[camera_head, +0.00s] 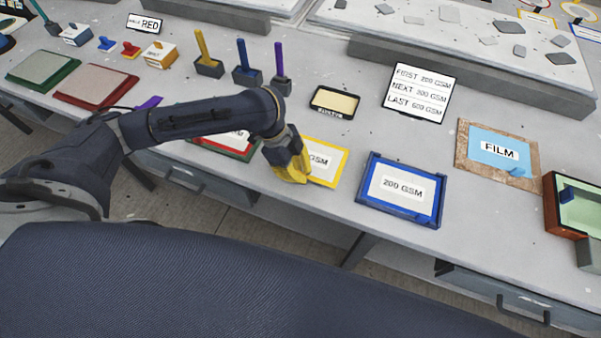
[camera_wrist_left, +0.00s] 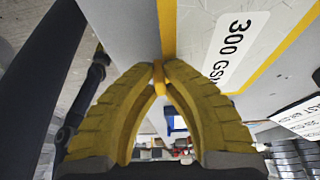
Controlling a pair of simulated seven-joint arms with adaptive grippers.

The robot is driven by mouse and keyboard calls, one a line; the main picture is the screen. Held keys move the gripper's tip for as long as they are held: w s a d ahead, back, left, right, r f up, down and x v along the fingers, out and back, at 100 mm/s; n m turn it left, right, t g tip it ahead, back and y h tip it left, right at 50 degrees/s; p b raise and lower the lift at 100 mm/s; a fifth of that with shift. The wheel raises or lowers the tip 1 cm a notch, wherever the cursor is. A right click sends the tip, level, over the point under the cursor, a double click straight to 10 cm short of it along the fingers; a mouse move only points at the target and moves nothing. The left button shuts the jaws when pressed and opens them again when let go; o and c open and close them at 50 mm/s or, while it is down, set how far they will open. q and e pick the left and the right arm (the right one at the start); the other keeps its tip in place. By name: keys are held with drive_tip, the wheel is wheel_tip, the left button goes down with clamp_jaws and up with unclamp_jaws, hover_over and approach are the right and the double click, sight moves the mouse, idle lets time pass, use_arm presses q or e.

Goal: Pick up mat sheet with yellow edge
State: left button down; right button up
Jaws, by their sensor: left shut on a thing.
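The mat sheet with yellow edge (camera_head: 335,166) is at the front of the table, its white label partly hidden by my left gripper (camera_head: 294,178). In the left wrist view the sheet (camera_wrist_left: 262,70) is pale with a yellow border and a label reading 300 GSM. My left gripper's yellow fingers (camera_wrist_left: 160,68) meet at the sheet's yellow edge and are shut on it. I cannot tell whether the sheet is clear of the table. My right gripper is not in view.
A blue tray (camera_head: 366,211) labelled 200 GSM stands close on the right. A red and green framed sheet (camera_head: 243,156) lies close on the left. A sign (camera_head: 419,92) listing 200, 300 and 600 GSM stands behind. A film sheet (camera_head: 475,165) lies farther right.

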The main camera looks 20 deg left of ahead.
use_arm(q)
wheel_tip(320, 180, up, 19)
idle(0.6)
drive_tip(key=shift+s+d+f, duration=0.1)
drive_tip(key=shift+f, duration=0.05)
idle(0.6)
